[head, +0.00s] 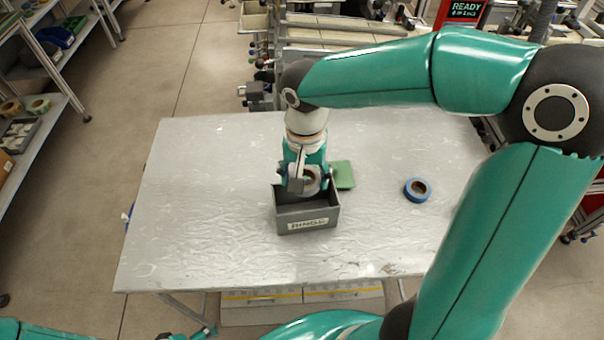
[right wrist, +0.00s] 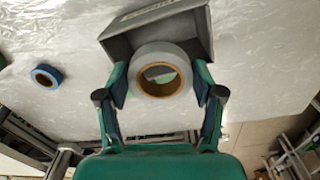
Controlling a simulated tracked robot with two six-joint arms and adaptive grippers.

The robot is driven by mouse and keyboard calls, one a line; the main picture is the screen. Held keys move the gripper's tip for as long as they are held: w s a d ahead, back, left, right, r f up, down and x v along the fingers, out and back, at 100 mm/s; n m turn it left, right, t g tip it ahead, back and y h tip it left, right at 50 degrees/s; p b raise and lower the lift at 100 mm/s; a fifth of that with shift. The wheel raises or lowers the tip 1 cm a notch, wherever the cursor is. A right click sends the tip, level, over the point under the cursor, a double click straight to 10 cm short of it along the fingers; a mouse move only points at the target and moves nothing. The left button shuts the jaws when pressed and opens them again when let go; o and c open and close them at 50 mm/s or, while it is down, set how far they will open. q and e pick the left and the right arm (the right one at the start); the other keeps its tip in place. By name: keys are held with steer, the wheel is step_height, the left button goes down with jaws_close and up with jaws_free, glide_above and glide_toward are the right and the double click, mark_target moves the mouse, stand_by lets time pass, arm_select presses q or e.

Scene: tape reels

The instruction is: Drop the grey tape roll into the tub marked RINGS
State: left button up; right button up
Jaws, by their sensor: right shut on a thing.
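The grey tape roll (right wrist: 160,52), with a brown core, is clasped between the two fingers of my right gripper (right wrist: 161,85) in the right wrist view. In the head view my right gripper (head: 308,184) reaches down over the grey tub marked RINGS (head: 307,224), and the roll (head: 313,187) shows at the tub's opening. The tub also shows in the right wrist view (right wrist: 122,45), beyond the roll. I cannot tell how far the roll is below or above the rim. My left gripper (head: 205,332) is at the bottom edge of the head view, its jaws unclear.
A blue tape roll (head: 417,190) lies on the grey table (head: 200,200) to the right of the tub. A flat green thing (head: 343,174) lies just behind the tub. The table's left side and front are clear. Shelves (head: 40,115) stand at the far left.

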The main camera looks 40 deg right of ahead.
steer(key=shift+f+b, duration=1.9)
steer(key=shift+f, duration=0.65)
steer(key=o, duration=1.2)
steer(key=shift+r, duration=0.1)
step_height(320, 180, up, 12)
steer(key=shift+f, duration=0.1)
